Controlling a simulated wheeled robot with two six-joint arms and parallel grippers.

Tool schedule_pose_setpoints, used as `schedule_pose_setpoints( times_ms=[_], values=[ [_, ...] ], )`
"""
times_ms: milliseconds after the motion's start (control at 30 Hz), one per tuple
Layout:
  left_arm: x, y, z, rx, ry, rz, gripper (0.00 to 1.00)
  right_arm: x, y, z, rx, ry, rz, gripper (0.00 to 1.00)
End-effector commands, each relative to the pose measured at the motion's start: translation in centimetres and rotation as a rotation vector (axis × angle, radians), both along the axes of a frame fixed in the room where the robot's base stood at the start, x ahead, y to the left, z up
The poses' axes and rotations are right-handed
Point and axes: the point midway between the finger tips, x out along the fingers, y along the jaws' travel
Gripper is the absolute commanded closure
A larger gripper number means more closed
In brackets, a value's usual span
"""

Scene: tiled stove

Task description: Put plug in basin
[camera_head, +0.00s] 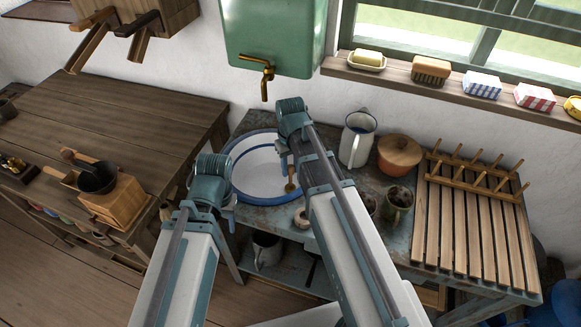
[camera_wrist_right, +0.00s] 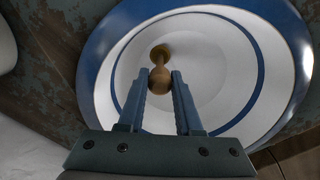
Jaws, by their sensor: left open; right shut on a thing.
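The basin (camera_head: 255,172) is white with a blue rim and stands on the worn blue-grey table; it fills much of the right wrist view (camera_wrist_right: 225,65). The plug (camera_head: 290,186) is a small brown, knobbed piece with a brassy round end. In the right wrist view the plug (camera_wrist_right: 160,78) sits between the fingertips of my right gripper (camera_wrist_right: 160,85), which is shut on its knob. My right gripper (camera_head: 285,156) is over the basin. I cannot tell whether the plug touches the basin floor. My left gripper (camera_head: 229,212) is open, by the basin's front-left side, partly hidden by its arm.
A green tank with a brass tap (camera_head: 265,75) hangs above the basin. A white jug (camera_head: 356,139), a lidded brown pot (camera_head: 399,154) and mugs (camera_head: 397,204) stand to the right, then a wooden drying rack (camera_head: 470,225). A wooden table (camera_head: 130,115) is at left.

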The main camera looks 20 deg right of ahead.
Motion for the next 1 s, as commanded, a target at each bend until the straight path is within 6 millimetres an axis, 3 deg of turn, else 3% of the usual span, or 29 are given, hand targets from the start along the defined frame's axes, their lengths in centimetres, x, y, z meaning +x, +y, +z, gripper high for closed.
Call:
schedule_pose_setpoints(
  times_ms=[333,367,500,567,1000],
  values=[
    [0.00,0.00,-0.96,0.000,0.000,0.000,0.50,0.00,0.00,-0.95,0.000,0.000,0.000,1.00],
    [0.00,0.00,-0.92,0.000,0.000,0.000,0.50,0.00,0.00,-0.92,0.000,0.000,0.000,0.65],
    [0.00,0.00,-0.82,0.000,0.000,0.000,0.50,0.00,0.00,-0.82,0.000,0.000,0.000,0.39],
    [0.00,0.00,-0.82,0.000,0.000,0.000,0.50,0.00,0.00,-0.82,0.000,0.000,0.000,0.31],
    [0.00,0.00,-0.32,0.000,0.000,0.000,0.50,0.00,0.00,-0.33,0.000,0.000,0.000,0.31]
  ],
)
